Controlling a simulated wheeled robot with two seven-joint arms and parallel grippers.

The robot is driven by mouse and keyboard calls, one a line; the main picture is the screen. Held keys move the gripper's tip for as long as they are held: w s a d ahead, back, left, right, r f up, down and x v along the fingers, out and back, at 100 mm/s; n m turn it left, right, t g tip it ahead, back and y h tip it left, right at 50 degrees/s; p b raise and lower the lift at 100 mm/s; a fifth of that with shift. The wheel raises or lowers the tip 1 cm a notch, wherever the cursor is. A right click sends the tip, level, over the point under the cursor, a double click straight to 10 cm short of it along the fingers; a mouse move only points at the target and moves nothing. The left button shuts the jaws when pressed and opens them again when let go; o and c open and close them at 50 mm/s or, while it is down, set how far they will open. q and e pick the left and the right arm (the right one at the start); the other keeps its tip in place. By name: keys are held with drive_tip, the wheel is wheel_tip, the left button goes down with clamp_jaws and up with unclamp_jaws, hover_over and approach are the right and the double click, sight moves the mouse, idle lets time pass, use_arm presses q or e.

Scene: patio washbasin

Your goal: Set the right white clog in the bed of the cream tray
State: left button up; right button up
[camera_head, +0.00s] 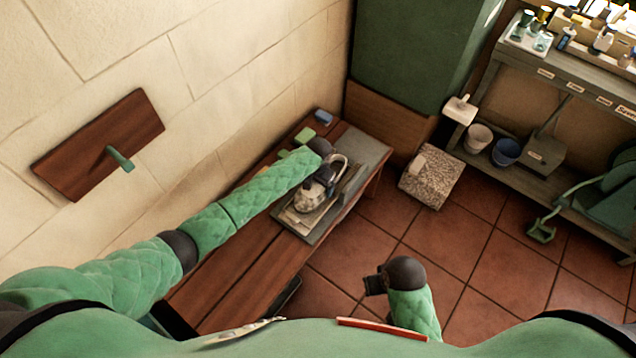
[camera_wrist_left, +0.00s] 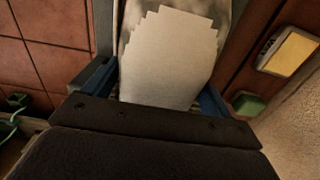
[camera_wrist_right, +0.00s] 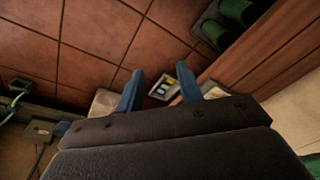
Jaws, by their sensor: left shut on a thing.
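My left gripper (camera_head: 326,177) is over the far end of the wooden bench, shut on a white clog (camera_head: 309,197). In the left wrist view a pale surface of the clog (camera_wrist_left: 170,60) fills the space between the blue fingers. The cream tray (camera_head: 292,221) shows as a pale rim beneath and beside the clog; its bed is mostly hidden. I cannot tell whether the clog touches the tray, nor make out a second clog clearly. My right gripper (camera_wrist_right: 160,88) is open and empty, low over the tiled floor; in the head view it is at the bottom centre.
The wooden bench (camera_head: 235,275) runs along the pale wall, with green and blue blocks (camera_head: 304,135) at its back edge. A speckled block (camera_head: 430,177) stands on the floor. A grey shelf (camera_head: 560,75) with buckets (camera_head: 507,151) is at right. The middle floor is clear.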

use_arm(q)
drive_tip(key=shift+f+b, duration=0.35)
drive_tip(key=shift+f, duration=0.75)
use_arm(e)
drive_tip(key=r, duration=0.3)
drive_tip(key=shift+s+d+r, duration=0.15)
drive_tip(key=shift+s+r, duration=0.2)
drive_tip(key=shift+s, duration=0.05)
drive_tip(key=shift+f, duration=0.1)
use_arm(q)
drive_tip(key=o, duration=0.9)
drive_tip(key=shift+o, duration=0.2)
